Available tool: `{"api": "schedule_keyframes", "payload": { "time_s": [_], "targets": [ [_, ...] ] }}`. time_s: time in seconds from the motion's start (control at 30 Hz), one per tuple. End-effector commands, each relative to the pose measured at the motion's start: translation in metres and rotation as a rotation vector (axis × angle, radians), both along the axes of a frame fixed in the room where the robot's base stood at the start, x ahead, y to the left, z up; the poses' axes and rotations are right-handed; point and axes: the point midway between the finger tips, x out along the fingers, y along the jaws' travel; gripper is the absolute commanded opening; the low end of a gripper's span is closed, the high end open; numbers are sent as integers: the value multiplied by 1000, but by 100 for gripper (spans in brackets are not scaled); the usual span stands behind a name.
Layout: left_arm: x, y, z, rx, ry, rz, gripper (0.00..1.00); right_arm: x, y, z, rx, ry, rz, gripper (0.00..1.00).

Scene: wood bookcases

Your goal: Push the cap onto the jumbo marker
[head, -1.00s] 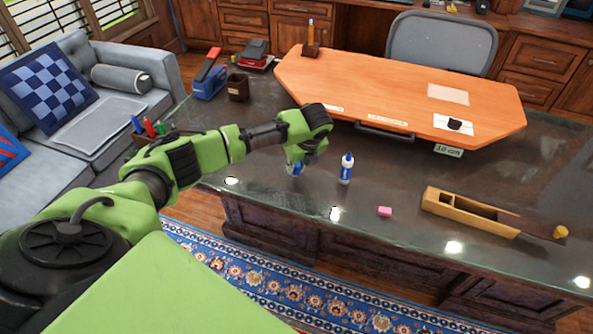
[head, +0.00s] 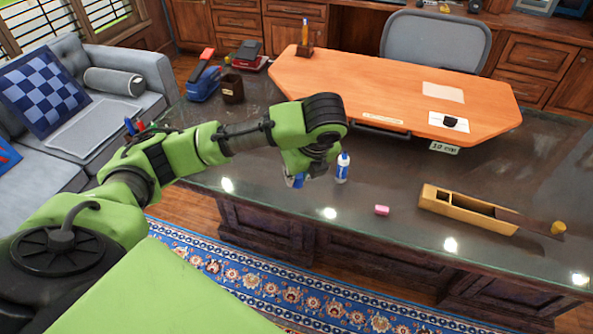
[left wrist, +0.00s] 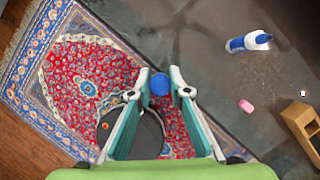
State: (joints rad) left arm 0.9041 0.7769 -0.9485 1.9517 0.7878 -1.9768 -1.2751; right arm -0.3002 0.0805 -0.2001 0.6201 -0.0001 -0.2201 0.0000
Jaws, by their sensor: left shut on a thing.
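The jumbo marker (head: 343,168) stands upright on the dark desk top, white with a blue band and a blue part near its tip. It also shows at the upper right of the left wrist view (left wrist: 250,41). My left gripper (head: 298,180) is just left of the marker in the head view, pointing down and apart from it. The left wrist view shows its fingers (left wrist: 159,84) shut on a small round blue cap (left wrist: 160,79). In the head view the cap is partly hidden by the gripper. My right gripper is in neither view.
A pink eraser (head: 382,210) and a long wooden box (head: 468,209) lie right of the marker. An orange board (head: 370,85) lies behind. A pen cup (head: 232,90) and a blue stapler (head: 203,83) stand at the back left. The desk around the marker is clear.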

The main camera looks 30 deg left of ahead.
Motion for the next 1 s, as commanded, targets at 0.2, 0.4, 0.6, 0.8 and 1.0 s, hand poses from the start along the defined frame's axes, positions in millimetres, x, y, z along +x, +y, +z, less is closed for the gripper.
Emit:
{"api": "schedule_keyframes", "payload": {
  "time_s": [0.2, 0.4, 0.6, 0.8, 1.0],
  "targets": [
    [0, 0, 0, 0, 0, 0, 9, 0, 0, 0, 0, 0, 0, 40],
    [0, -1, 0, 0, -1, 4, 9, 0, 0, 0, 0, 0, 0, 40],
    [-5, -11, 2, 1, -2, 131, 9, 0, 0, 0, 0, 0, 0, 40],
    [-19, -30, 4, 4, -4, 415, 9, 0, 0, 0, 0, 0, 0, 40],
    [-41, -50, 7, 2, -2, 789, 9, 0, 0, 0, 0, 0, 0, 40]
  ]
}}
